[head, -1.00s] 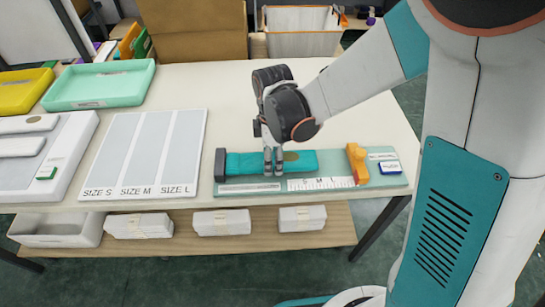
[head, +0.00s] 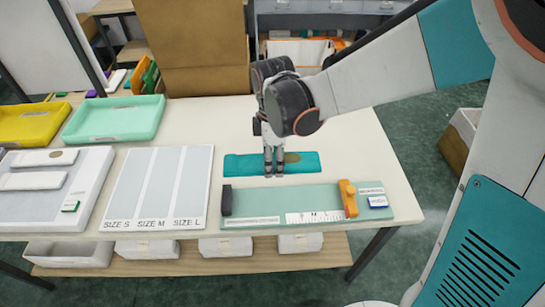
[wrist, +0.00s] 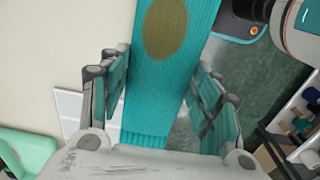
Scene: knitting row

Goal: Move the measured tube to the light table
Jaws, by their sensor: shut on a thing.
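The teal knitted tube (head: 241,164) has an olive oval patch on its right part. My gripper (head: 273,171) is shut on it near its middle, just behind the measuring board. The wrist view shows the tube (wrist: 165,85) between the two fingers (wrist: 160,95). Its height above the table is hard to tell. The teal measuring board (head: 265,202), with a ruler, a black end block and an orange slider (head: 348,198), holds no tube. The pale panel at left (head: 20,205), likely the light table, bears two white tubes and a green button.
A white board marked SIZE S, M, L (head: 160,190) lies between the panel and the measuring board. A mint tray (head: 112,118) and a yellow tray (head: 35,124) stand at the back left. The tabletop (head: 350,140) right of the gripper is clear.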

